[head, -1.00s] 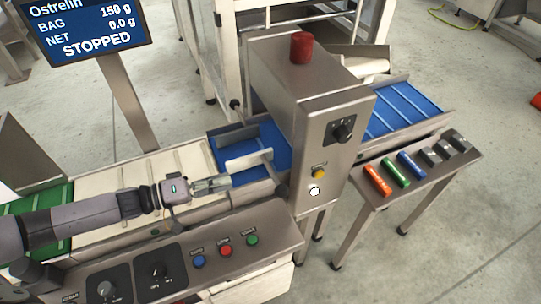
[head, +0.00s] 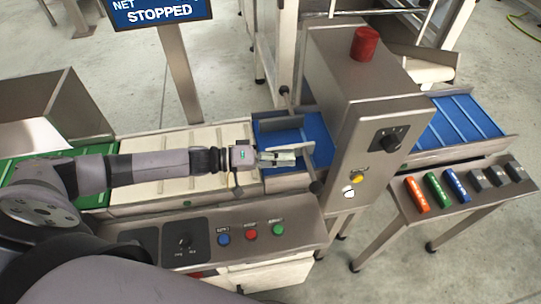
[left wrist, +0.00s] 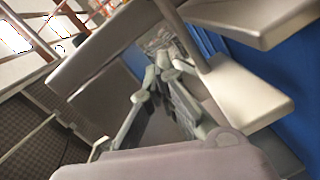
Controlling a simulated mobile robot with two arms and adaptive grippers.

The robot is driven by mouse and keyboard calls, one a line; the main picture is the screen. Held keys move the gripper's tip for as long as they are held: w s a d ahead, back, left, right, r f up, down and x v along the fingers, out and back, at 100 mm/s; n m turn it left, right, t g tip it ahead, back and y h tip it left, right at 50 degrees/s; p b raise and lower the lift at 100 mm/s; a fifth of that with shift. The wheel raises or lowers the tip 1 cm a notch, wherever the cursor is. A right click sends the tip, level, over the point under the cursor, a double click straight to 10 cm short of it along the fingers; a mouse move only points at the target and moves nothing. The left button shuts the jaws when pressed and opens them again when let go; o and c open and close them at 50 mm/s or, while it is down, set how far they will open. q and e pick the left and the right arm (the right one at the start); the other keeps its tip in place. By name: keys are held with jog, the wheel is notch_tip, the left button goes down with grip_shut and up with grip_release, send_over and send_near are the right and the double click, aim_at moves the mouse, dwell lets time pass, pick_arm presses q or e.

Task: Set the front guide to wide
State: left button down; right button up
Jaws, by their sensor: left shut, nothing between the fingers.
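Two grey guide rails stand over the blue infeed belt (head: 314,128) in front of the steel detector housing. The front guide (head: 307,164) is the nearer one, partly hidden by my gripper; a dark knob (head: 316,187) sits at the belt's near edge. The rear guide (head: 280,139) lies behind, with another dark knob (head: 284,91) at the far side. My left gripper (head: 291,159) is shut and empty, above the belt at the guides. In the left wrist view its fingers (left wrist: 165,82) are beside a pale grey plate (left wrist: 245,95); I cannot tell whether they touch. My right gripper is out of view.
The steel housing (head: 352,135) with a red top button (head: 365,44) stands just right of my gripper. A control panel (head: 300,231) runs along the front. A side stand (head: 446,211) holds coloured blocks. A display (head: 160,12) reads STOPPED.

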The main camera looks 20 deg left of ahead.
pick_arm(q)
jog(key=x, duration=0.4)
jog(key=shift+r, duration=0.1)
jog(key=s+d+f, duration=0.1)
jog(key=s+d+p, duration=0.1)
jog(key=s, duration=0.1)
jog(key=shift+f, duration=0.4)
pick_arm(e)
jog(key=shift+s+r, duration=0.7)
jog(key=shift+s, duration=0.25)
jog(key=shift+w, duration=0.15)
pick_arm(q)
jog(key=s+d+p, duration=0.3)
jog(key=s, duration=0.2)
jog(key=shift+s+d, duration=0.15)
jog(key=shift+d, duration=0.2)
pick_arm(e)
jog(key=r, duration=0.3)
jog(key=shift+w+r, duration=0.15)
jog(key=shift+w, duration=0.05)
